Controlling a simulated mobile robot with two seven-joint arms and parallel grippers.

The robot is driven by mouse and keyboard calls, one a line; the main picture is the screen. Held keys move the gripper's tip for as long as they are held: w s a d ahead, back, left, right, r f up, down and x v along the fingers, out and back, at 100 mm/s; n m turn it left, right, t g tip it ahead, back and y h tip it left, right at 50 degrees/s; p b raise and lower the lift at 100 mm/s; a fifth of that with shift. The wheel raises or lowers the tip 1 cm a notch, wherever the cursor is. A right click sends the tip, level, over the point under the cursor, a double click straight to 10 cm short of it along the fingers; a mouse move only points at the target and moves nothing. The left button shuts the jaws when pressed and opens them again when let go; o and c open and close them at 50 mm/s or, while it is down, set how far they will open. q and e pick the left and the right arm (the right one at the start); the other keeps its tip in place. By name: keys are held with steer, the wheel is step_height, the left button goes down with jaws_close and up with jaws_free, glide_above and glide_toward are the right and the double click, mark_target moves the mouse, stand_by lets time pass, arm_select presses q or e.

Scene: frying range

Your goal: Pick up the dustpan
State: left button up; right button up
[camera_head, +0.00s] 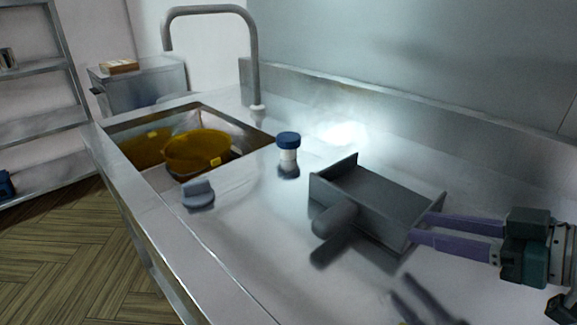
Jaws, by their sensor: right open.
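The grey dustpan (385,192) rests on the metal counter right of centre, with its short rounded handle (335,218) pointing toward the front left. My right gripper (420,227) comes in from the right with its two purple fingers apart. Its fingertips are at the dustpan's right end. I cannot tell whether they touch it or straddle its side wall. My left gripper is not in view.
A blue-capped jar (288,150) and a small grey-blue object (198,195) stand left of the dustpan. A sink (122,128) holding a yellow bowl (198,150) lies further left, with a tall faucet (255,70) behind. The front counter between has free room.

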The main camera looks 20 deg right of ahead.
mark_target(375, 234)
steer(key=shift+b+x, duration=1.5)
steer(key=shift+x, duration=3.05)
steer(key=shift+c, duration=0.2)
jaws_close()
